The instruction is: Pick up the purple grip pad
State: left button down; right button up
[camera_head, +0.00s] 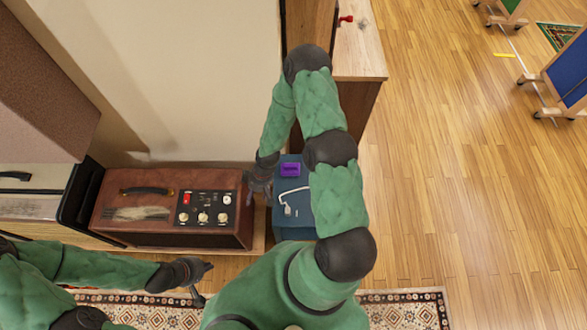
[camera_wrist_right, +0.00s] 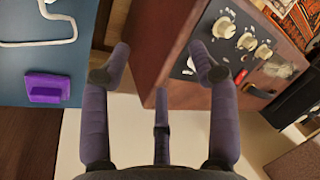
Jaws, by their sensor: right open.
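The purple grip pad (camera_head: 290,169) lies on top of a blue box (camera_head: 292,228) in the head view. In the right wrist view the purple grip pad (camera_wrist_right: 46,88) is at the left, on the blue surface (camera_wrist_right: 60,60). My right gripper (camera_wrist_right: 163,70) is open and empty, its fingers pointing toward the amplifier's front corner, beside the pad and apart from it. In the head view the right gripper (camera_head: 262,185) is between the amplifier and the blue box, partly hidden by its wrist. My left gripper (camera_head: 203,280) is low at the left, over the floor; its finger opening is unclear.
A brown amplifier (camera_head: 150,207) with knobs stands close left of the blue box. A white cable (camera_head: 287,204) lies on the box near the pad. A wooden cabinet (camera_head: 357,50) stands behind.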

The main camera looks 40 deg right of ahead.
jog(key=w+d+f+n+h+b, duration=0.1)
jog(key=w+d+f+n+b, duration=0.3)
jog(key=d, duration=0.7)
jog(key=n+h, duration=0.2)
jog(key=h, duration=0.1)
send_near(289, 165)
jog(key=shift+w+d+g, duration=0.1)
jog(key=shift+d+g, duration=0.05)
jog(key=shift+g, duration=0.15)
notch_tip(289, 165, down, 4)
jog(key=shift+d+f+b, duration=0.2)
jog(key=shift+f+b, duration=0.05)
jog(key=shift+b, duration=0.45)
jog(key=shift+w+a+f+b, duration=0.15)
jog(key=shift+f+b, duration=0.55)
jog(key=shift+f, duration=0.8)
jog(key=shift+w+d+f+b, duration=0.15)
jog(key=shift+f+b, duration=0.55)
jog(key=shift+f, duration=0.8)
pick_arm(q)
notch_tip(289, 165, down, 9)
jog(key=shift+d, duration=0.25)
pick_arm(e)
jog(key=shift+a, duration=0.1)
grip_shut()
